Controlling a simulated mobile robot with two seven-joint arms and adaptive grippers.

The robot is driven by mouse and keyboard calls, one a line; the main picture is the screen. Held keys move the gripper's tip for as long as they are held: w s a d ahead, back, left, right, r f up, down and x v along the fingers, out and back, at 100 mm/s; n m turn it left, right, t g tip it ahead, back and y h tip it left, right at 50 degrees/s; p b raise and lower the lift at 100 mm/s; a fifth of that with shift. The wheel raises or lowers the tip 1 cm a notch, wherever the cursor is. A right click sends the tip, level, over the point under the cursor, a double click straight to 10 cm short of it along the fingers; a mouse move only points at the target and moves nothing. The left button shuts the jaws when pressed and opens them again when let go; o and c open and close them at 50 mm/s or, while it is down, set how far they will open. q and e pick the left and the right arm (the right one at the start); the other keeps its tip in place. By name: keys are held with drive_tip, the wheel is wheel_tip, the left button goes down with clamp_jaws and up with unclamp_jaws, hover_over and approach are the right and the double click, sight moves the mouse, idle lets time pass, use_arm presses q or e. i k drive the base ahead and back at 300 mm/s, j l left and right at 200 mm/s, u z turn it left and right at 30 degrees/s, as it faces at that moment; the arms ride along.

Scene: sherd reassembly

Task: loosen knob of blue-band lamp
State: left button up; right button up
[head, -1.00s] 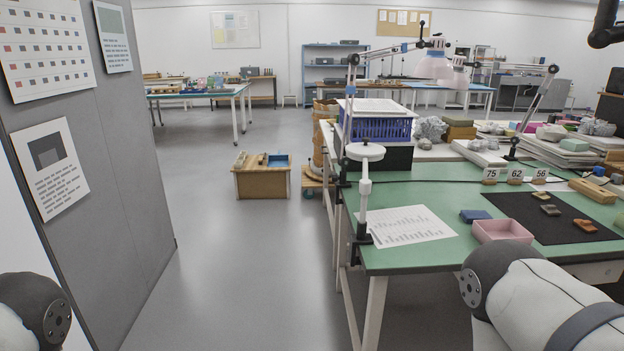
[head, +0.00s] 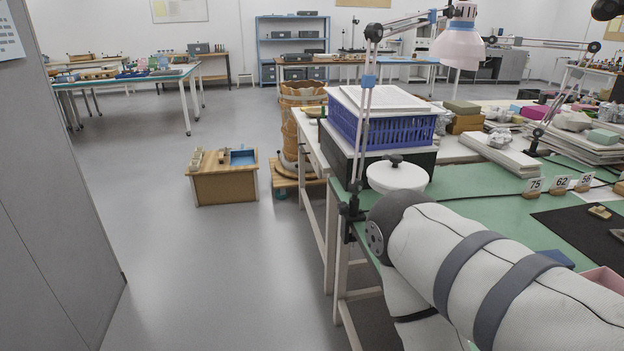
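The blue-band lamp (head: 459,44) is clamped to the near left edge of the green workbench. It has a pale pink-white shade and a jointed metal arm with a blue band (head: 369,80) on its lower section. A dark round knob-like joint (head: 374,32) sits at its elbow, with more blue parts near the shade. The black clamp (head: 351,213) grips the table edge. My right arm crosses the lower right in front of the bench, its rounded dark joint near the clamp in the picture. Neither gripper is in view.
A white round disc (head: 398,177) stands beside the clamp. A blue crate (head: 385,128) stands behind the lamp's lower arm. A second lamp arm (head: 562,88) rises at right. The green bench (head: 480,184) holds number tags and a dark mat. Open floor (head: 230,270) lies left of the bench.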

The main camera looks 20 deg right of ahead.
sight(343, 208)
drive_tip(key=i, duration=2.45)
drive_tip(key=i+z, duration=0.25)
drive_tip(key=z, duration=0.15)
drive_tip(key=i+j+z, duration=0.1)
drive_tip(key=z, duration=0.3)
drive_tip(key=i+j+z, duration=0.2)
drive_tip(key=z, duration=0.2)
drive_tip(key=i+j+z, duration=0.25)
drive_tip(key=z, duration=0.15)
drive_tip(key=i+j+z, duration=0.2)
drive_tip(key=z, duration=0.25)
drive_tip(key=j, duration=0.1)
